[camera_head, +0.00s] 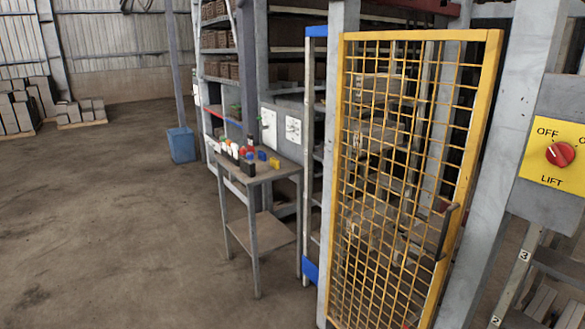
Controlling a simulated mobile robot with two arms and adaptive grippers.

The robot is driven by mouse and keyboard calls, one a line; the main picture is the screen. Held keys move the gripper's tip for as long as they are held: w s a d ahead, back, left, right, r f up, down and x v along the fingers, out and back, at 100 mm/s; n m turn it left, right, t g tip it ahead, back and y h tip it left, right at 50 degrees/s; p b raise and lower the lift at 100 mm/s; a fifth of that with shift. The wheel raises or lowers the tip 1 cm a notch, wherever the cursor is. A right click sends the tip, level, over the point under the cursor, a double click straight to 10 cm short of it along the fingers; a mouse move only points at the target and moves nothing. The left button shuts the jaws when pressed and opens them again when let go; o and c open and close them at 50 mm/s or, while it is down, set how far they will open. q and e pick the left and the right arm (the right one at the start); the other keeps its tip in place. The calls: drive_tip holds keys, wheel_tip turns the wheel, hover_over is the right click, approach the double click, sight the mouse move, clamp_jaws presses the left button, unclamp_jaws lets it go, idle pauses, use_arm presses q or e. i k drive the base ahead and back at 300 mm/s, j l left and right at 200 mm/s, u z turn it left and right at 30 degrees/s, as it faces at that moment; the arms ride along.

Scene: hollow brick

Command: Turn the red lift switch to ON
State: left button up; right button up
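The red lift switch (560,154) is a round red knob with a white pointer mark. It sits on a yellow plate (550,178) at the right edge of the head view. The plate reads OFF at the upper left and LIFT below. A letter at the upper right is cut off by the picture edge. The white mark appears to point up and left, toward OFF. The plate is on a grey box (543,207) fixed beside a grey post. Neither of my grippers shows in this view.
A yellow mesh gate (497,60) with a dark handle (447,230) stands left of the switch. A small grey table (282,170) with several small coloured items is further left. A blue bin (181,145) stands behind. The floor at left is clear.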

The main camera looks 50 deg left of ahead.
sight(561, 155)
drive_tip(key=j+u, duration=0.2)
drive_tip(key=j, duration=0.4)
drive_tip(key=j+u, duration=0.2)
drive_tip(key=j, duration=0.35)
drive_tip(key=i+j+u, duration=0.15)
drive_tip(key=j, duration=0.4)
drive_tip(key=i+j+u, duration=0.2)
drive_tip(key=j, duration=0.4)
drive_tip(key=k, duration=0.1)
